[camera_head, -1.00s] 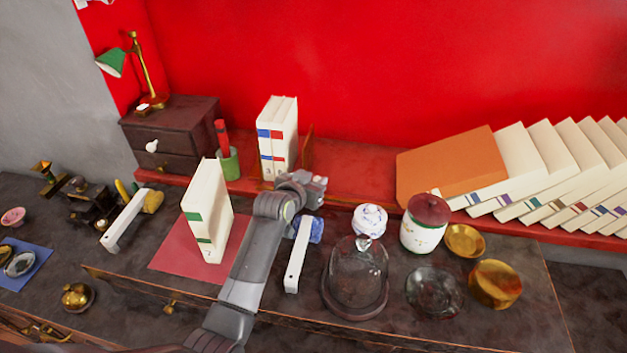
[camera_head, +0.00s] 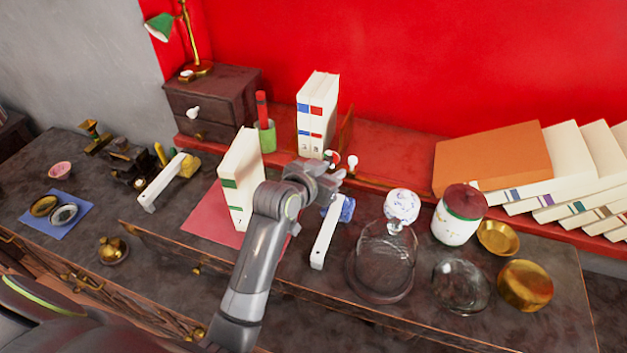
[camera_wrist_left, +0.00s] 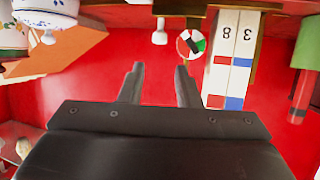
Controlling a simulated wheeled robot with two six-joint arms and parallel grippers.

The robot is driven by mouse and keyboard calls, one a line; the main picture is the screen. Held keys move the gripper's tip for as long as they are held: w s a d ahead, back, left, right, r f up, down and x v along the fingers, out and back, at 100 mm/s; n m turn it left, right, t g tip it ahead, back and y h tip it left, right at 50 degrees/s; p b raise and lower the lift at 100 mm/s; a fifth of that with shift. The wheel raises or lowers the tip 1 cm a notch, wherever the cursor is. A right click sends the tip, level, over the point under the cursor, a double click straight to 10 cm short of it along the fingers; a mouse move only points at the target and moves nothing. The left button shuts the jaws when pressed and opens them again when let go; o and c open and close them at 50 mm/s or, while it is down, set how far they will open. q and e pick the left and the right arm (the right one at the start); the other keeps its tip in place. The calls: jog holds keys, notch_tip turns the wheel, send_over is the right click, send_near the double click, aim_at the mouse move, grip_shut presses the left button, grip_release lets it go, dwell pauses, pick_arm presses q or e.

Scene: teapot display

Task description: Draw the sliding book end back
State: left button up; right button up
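The book end (camera_head: 346,132) is a thin brown upright panel beside the white books numbered 3 and 8 (camera_head: 318,112), on the red shelf. A white knob (camera_head: 352,162) is at the shelf's front, right of the panel's foot; it also shows in the left wrist view (camera_wrist_left: 160,34). My left gripper (camera_head: 335,178) is in front of the shelf, below the books and knob. In the upside-down left wrist view its two fingers (camera_wrist_left: 161,82) are apart with nothing between them. The knob and a red, white and green disc (camera_wrist_left: 190,43) lie beyond the fingertips. My right gripper is out of view.
A green cup (camera_head: 264,138) with a red stick stands left of the books. A single white book (camera_head: 240,180) stands on a red mat. A white bar (camera_head: 324,245), glass dome (camera_head: 385,260) and lidded jar (camera_head: 458,215) stand nearby. Leaning books fill the shelf's right.

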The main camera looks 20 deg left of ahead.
pick_arm(q)
jog(key=v, duration=0.7)
